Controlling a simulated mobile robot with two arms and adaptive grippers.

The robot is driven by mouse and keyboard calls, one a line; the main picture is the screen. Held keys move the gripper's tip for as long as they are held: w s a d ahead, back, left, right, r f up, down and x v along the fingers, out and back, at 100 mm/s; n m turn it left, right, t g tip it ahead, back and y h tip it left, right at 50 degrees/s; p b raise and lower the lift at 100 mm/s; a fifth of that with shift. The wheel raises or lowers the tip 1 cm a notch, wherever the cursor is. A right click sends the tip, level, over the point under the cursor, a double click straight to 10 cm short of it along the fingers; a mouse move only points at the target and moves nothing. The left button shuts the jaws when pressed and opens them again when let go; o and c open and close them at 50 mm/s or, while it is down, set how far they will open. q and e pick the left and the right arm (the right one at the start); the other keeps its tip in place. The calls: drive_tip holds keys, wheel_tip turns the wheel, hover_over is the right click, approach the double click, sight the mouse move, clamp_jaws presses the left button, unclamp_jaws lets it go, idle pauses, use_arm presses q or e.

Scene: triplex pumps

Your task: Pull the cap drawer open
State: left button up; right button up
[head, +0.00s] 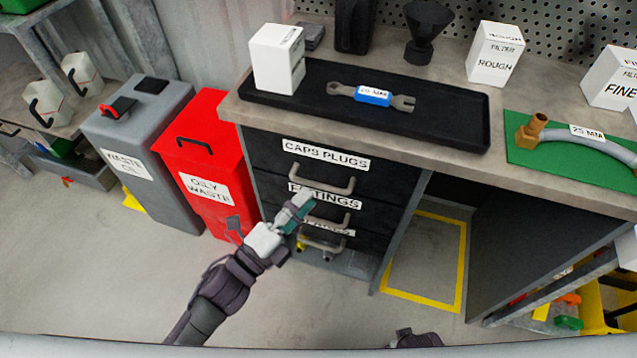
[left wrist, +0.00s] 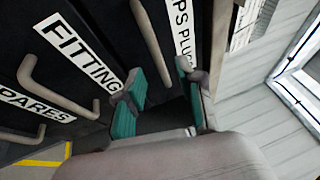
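The cap drawer (head: 275,155) is the top dark drawer under the workbench, labelled CAPS PLUGS, and looks shut. Its grey bar handle (head: 323,186) sits below the label, and the handle also shows in the left wrist view (left wrist: 151,40). My left gripper (head: 298,208) is in front of the drawer stack, lower left of that handle. In the left wrist view its teal-padded fingers (left wrist: 160,82) are apart, with the lower end of the handle appearing between them. I cannot tell whether they touch it. Only a dark part of my right arm shows at the bottom edge.
The FITTINGS drawer handle (head: 328,222) and a lower drawer handle (head: 322,246) are close to my left gripper. A red oily waste bin (head: 205,150) and a grey waste oil bin (head: 140,150) stand left. A black tray (head: 440,125) lies on the bench.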

sight(318, 184)
use_arm(q)
drive_tip(key=x, duration=0.5)
clamp_jaws()
idle(0.3)
